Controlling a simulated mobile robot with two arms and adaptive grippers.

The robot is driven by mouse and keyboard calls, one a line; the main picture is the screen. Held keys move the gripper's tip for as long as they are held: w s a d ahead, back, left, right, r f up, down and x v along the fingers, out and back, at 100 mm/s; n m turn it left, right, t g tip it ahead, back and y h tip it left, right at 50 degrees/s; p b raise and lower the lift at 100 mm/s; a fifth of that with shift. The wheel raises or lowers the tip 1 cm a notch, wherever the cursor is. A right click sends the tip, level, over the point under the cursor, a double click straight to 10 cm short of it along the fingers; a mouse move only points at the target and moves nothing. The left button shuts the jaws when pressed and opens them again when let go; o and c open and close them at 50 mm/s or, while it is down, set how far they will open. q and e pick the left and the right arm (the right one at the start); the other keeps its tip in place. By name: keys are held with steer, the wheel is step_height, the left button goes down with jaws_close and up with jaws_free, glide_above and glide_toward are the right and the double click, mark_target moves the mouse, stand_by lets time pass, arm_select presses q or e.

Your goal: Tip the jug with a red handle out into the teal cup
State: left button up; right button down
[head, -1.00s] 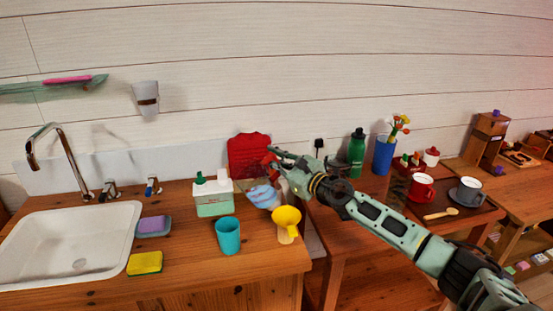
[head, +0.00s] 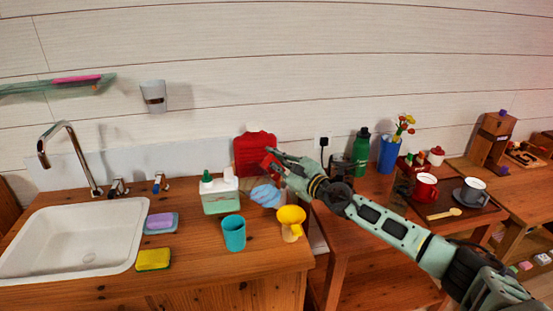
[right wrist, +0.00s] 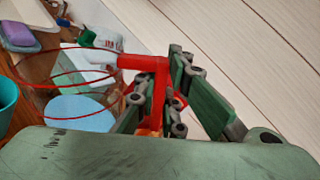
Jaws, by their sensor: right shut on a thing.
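The jug is see-through with thin red rings and a red handle (right wrist: 150,62); its handle also shows in the head view (head: 268,164). My right gripper (head: 275,158) is shut on that handle, and the right wrist view shows its fingers on both sides of it. The jug hangs over the back right of the counter. A pale blue patch (head: 266,195) shows at the jug; I cannot tell whether it is inside or behind. The teal cup (head: 234,233) stands upright on the counter, left of and nearer than the jug. My left gripper is not in view.
A yellow funnel (head: 291,216) stands right of the teal cup. A white and green box-shaped container (head: 220,198) stands behind the cup. A red board (head: 254,150) leans at the wall. The sink (head: 75,240) and sponges (head: 153,260) are left. The counter before the cup is clear.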

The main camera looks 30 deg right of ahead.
mark_target(265, 163)
steer(key=shift+s+a+r+n+p, duration=0.15)
steer(key=shift+a+r+n+p, duration=0.1)
steer(key=shift+a+n+p, duration=0.6)
steer(key=shift+s+a+r+n+p, duration=0.2)
steer(key=shift+a+r+n+p, duration=0.25)
steer(key=shift+p, duration=0.75)
steer(key=shift+s+a+r+n+p, duration=0.15)
steer(key=shift+a+n+p, duration=0.45)
steer(key=shift+n+p, duration=0.3)
steer(key=shift+s+a+n+p, duration=0.2)
steer(key=shift+a+n+p, duration=0.65)
steer(key=shift+p, duration=0.4)
steer(key=shift+s+a+n+p, duration=0.2)
steer(key=shift+a+n+p, duration=0.65)
steer(key=shift+p, duration=0.4)
